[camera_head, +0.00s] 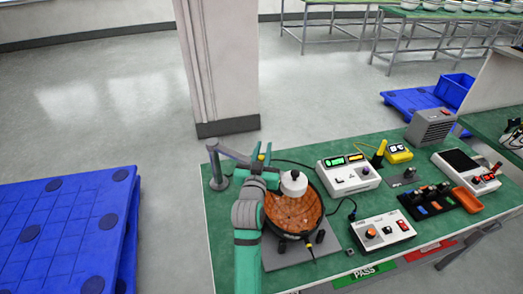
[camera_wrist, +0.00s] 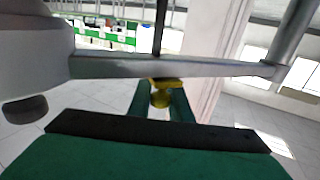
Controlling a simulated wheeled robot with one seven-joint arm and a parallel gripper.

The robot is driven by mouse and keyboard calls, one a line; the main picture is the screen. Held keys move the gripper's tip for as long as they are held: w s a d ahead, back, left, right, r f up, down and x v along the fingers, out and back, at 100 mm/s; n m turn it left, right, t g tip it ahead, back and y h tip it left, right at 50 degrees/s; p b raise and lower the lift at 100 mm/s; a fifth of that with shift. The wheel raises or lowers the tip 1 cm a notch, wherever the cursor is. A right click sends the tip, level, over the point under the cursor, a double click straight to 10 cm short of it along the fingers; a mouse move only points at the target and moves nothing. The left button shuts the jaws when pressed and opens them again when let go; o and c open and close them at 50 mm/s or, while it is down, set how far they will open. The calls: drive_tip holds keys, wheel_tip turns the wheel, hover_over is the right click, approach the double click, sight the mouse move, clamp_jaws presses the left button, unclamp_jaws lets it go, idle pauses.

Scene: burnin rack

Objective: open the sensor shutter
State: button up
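The white sensor head (camera_head: 293,183) stands over a round device with a copper-brown disc (camera_head: 292,215). A grey bar (camera_head: 232,153) runs from a post at the left (camera_head: 217,170) towards the head. My green gripper (camera_head: 262,156) is at this bar, its two fingers apart. In the wrist view the bar (camera_wrist: 205,67) crosses in front of my gripper (camera_wrist: 162,102), with the pale head (camera_wrist: 35,60) at the left. A small yellow knob (camera_wrist: 160,97) shows between the fingers, just under the bar. Whether the fingers press on it I cannot tell. The shutter itself is not clearly seen.
The green bench (camera_head: 385,265) carries a white meter with green displays (camera_head: 347,174), a control box (camera_head: 382,231), a black rack (camera_head: 428,204) and an orange tray (camera_head: 467,200). A pillar (camera_head: 220,65) stands behind. Blue pallets (camera_head: 65,230) lie at the left.

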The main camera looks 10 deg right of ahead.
sight(261, 160)
drive_tip(key=o, duration=0.4)
drive_tip(key=shift+s, duration=0.15)
drive_tip(key=v, duration=1)
drive_tip(key=shift+s+a, duration=0.1)
drive_tip(key=shift+s, duration=0.15)
drive_tip(key=shift+w+f, duration=0.1)
